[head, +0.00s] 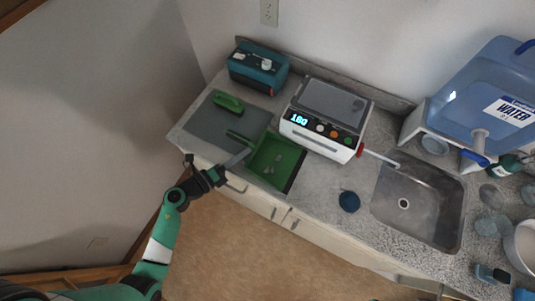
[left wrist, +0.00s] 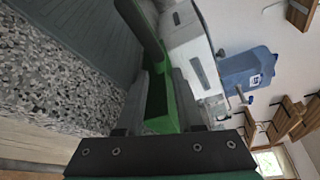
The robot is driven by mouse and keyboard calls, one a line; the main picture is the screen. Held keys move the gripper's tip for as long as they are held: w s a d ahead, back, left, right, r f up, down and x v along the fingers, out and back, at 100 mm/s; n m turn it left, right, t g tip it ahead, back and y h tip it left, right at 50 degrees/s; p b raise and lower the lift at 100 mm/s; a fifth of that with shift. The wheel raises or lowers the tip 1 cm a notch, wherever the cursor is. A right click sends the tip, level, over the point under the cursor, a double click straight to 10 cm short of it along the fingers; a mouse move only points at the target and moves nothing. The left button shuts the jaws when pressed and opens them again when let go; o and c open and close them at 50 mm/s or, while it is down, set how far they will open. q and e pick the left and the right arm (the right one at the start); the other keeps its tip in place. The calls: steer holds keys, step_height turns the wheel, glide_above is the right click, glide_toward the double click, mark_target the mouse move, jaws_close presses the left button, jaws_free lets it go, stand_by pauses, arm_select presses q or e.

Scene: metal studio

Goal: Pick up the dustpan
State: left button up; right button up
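The green dustpan (head: 276,158) lies on the counter near its front edge, left of the sink. My right gripper is not in view.
A grey mat (head: 208,125) with a green object (head: 228,102) lies left of the dustpan. A white device (head: 325,122) with a display stands behind it to the right. A teal box (head: 257,70), sink (head: 432,221) and water jug (head: 484,90) are farther off.

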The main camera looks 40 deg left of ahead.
mark_target(247, 146)
arm_select(q)
steer(key=x, duration=0.3)
steer(key=shift+w, duration=0.15)
jaws_close()
steer(key=shift+r, duration=0.25)
steer(key=shift+r, duration=0.3)
steer(key=r+p, duration=0.2)
steer(key=r, duration=0.1)
steer(key=shift+s+d+p, duration=0.1)
steer(key=shift+s+p, duration=0.1)
steer(key=shift+p, duration=0.1)
steer(key=s+d+r+p, duration=0.8)
steer(key=s+d+r, duration=0.1)
steer(key=d, duration=0.1)
steer(key=shift+s, duration=0.2)
